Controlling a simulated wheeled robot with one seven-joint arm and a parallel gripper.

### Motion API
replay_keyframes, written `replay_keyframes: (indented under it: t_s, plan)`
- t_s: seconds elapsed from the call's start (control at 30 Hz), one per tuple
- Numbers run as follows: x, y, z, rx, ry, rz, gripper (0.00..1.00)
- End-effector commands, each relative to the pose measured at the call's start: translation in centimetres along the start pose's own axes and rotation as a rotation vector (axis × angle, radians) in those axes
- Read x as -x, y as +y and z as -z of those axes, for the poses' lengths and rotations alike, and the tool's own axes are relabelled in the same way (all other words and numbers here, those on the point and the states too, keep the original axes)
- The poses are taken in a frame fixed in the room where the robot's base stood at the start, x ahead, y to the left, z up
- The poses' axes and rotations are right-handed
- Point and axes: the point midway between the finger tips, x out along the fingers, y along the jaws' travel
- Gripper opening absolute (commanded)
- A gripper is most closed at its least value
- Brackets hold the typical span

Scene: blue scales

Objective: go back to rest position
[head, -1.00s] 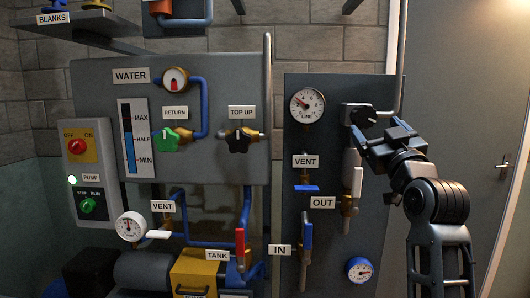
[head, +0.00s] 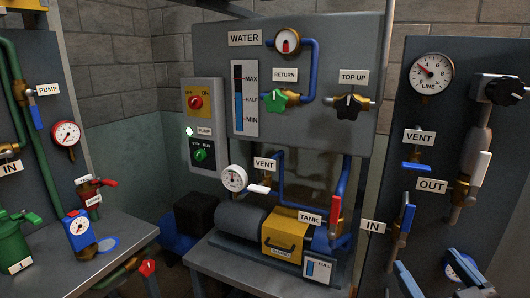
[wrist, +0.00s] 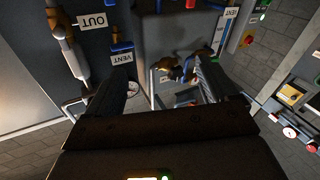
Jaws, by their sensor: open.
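My gripper (head: 437,272) shows at the bottom right of the head view, low in front of the right panel (head: 395,120). Its two fingers are apart with nothing between them. In the wrist view my gripper (wrist: 162,75) also shows open, with the fingers pointing toward the panels. The black knob (head: 507,89) sits at the top of the right panel's pipe, well above the gripper and clear of it. The rest of my arm is out of the head view.
The OUT valve's white lever (head: 480,170) and the IN valve's blue lever (head: 408,218) stick out above the gripper. The water panel (head: 210,55) and pump (head: 240,230) stand in the middle. A bench (head: 130,230) with a green bottle (head: 12,245) is at left.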

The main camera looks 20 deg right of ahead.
Motion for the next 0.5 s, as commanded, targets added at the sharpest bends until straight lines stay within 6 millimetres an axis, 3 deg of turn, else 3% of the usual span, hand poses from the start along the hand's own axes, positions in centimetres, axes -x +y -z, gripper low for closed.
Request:
replay_keyframes:
  t_s: [0.2,0.5]
  plan:
    - [7.5,-4.8,-3.4,-0.042,-0.083,0.138,0.86]
    - [18.4,-8.2,-5.4,-0.103,-0.198,0.311,0.86]
